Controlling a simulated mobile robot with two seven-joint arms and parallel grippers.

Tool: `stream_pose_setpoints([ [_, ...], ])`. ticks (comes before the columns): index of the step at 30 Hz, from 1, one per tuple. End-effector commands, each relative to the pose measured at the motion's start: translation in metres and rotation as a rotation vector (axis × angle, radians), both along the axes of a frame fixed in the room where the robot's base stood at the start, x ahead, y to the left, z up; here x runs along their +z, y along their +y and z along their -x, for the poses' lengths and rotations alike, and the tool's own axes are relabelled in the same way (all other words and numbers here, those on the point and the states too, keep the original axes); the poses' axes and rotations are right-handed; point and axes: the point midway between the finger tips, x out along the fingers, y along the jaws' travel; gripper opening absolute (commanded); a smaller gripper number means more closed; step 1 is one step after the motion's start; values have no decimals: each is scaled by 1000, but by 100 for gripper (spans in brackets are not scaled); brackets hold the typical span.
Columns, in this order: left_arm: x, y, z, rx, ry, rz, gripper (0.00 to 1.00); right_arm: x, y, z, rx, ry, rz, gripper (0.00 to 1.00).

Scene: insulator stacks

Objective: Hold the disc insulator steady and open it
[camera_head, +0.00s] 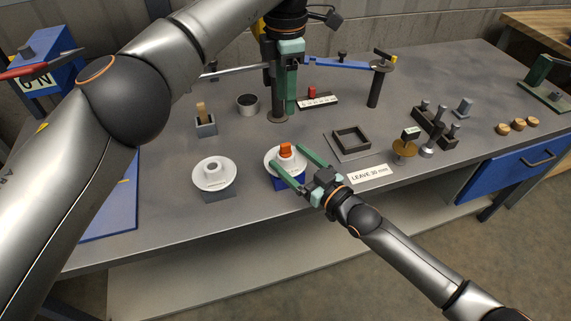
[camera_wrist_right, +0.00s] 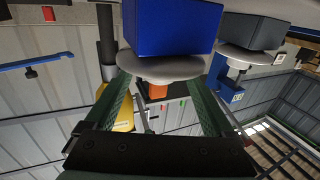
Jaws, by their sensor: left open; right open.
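A white disc insulator (camera_head: 272,160) with an orange top piece (camera_head: 286,149) sits on a blue block (camera_head: 290,183). My right gripper (camera_head: 288,168) is open, its green fingers spread on either side of this disc. In the right wrist view, which looks inverted, the disc (camera_wrist_right: 160,68) spans the gap beyond the open fingers (camera_wrist_right: 160,85), with the blue block (camera_wrist_right: 170,28) above it; contact is unclear. A second white disc insulator (camera_head: 213,174) stands on a grey block (camera_head: 220,196) to the left. My left gripper (camera_head: 284,108) is open, pointing down behind the orange-topped disc, apart from it.
A grey cup (camera_head: 247,104) and a grey holder with a wooden-handled tool (camera_head: 206,125) stand behind the discs. A square frame (camera_head: 351,140), a label reading LEAVE 30 mm (camera_head: 368,176) and several small fittings lie to the right. The grey table's front edge is close.

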Motion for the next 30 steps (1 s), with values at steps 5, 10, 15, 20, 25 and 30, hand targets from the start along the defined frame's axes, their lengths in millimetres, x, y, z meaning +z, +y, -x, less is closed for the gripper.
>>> stream_pose_setpoints([
  [5,0,0,0,0,0,0,50,1,6,-7,0,-1,-1,88],
  [10,0,0,0,0,0,0,50,0,6,-8,0,-1,0,88],
  [15,0,0,0,0,0,0,50,0,6,-7,0,-1,0,79],
  [20,0,0,0,0,0,0,50,0,6,-7,0,-1,0,61],
  [25,0,0,0,0,0,0,50,0,6,-7,0,-1,1,42],
  [30,0,0,0,0,0,0,50,0,6,-7,0,-1,1,23],
])
